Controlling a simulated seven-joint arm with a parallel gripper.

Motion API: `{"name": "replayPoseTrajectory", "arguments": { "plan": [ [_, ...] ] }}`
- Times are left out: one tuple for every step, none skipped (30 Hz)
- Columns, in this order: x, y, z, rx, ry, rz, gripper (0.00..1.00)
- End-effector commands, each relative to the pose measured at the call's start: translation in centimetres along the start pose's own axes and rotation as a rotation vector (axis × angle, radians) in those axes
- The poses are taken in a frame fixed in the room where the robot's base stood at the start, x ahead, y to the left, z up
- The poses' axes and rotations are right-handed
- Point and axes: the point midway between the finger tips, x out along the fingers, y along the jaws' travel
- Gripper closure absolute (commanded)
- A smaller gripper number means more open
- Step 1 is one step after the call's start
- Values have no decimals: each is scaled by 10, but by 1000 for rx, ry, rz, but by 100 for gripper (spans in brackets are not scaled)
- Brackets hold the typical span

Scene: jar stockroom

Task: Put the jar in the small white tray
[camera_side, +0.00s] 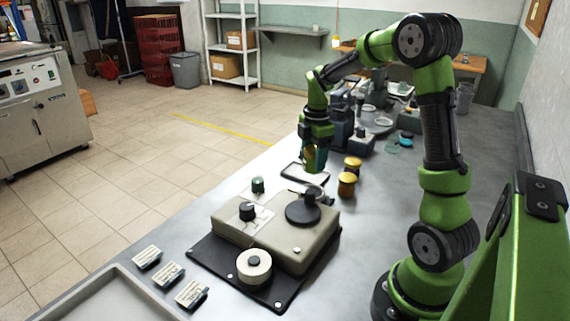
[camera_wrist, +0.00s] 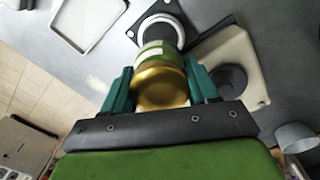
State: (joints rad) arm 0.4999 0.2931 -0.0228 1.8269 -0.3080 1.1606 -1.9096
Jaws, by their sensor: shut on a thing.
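The jar (camera_wrist: 160,84) has a gold lid and a pale label with green below it. My gripper (camera_wrist: 160,88) is shut on it, with one green finger on each side and the lid toward the wrist camera. In the side view my gripper (camera_side: 315,158) points down and holds the jar above the bench, close to the small white tray. The small white tray (camera_wrist: 88,22) is empty in the part that shows, at the upper left of the wrist view. It also shows in the side view (camera_side: 303,182), partly behind the gripper.
A beige device (camera_side: 270,228) with black knobs stands on a dark mat in front of the tray. Several items crowd the bench behind.

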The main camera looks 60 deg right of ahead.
Motion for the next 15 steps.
{"name": "replayPoseTrajectory", "arguments": {
  "plan": [
    [-8, 1, 1, 1, -1, 3, 79],
    [-9, 1, 1, 1, -1, -2, 79],
    [-9, 1, 2, 5, -1, -12, 79],
    [-8, 1, 4, 8, -1, -19, 79],
    [-6, 4, 6, 12, -2, -24, 79],
    [-3, 10, 9, 21, -3, -32, 79],
    [0, 15, 12, 31, -5, -37, 79],
    [3, 23, 15, 50, -6, -39, 79],
    [8, 34, 21, 89, -8, -45, 79],
    [11, 43, 25, 125, -10, -47, 79],
    [15, 52, 29, 165, -12, -49, 79],
    [19, 64, 35, 224, -13, -51, 79],
    [22, 73, 39, 269, -15, -53, 79],
    [24, 81, 43, 316, -16, -53, 79],
    [27, 91, 48, 378, -18, -53, 79]
  ]
}}
